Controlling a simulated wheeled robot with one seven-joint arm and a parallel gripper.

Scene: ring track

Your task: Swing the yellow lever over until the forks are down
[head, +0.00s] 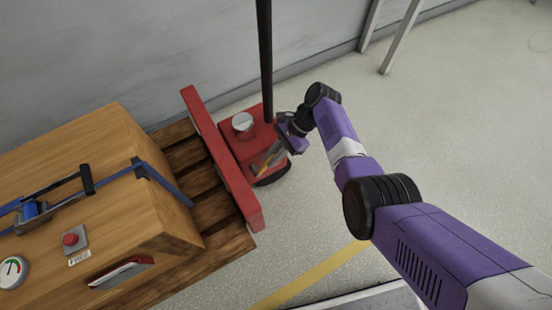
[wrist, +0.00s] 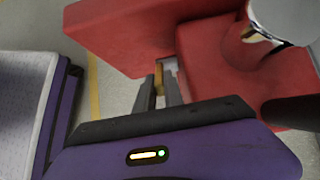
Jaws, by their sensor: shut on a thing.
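The yellow lever (head: 263,165) is on the near side of the red pallet truck body (head: 237,146), low down. My gripper (head: 271,155) reaches it from the right. In the wrist view, my gripper (wrist: 159,88) is shut on the yellow lever (wrist: 158,75), with a dark finger on each side. Most of the lever is hidden by the fingers. The truck has a red upright plate (head: 222,160) along its left and a silver round cap (head: 242,122) on top. The forks do not show, so I cannot tell their height.
A wooden pallet (head: 183,165) carries a large wooden crate (head: 110,150) with a blue strap (head: 165,182), left of the plate. The truck's black handle (head: 265,60) rises by a grey wall. Open floor (head: 455,110) lies right, with a yellow line (head: 310,275) in front.

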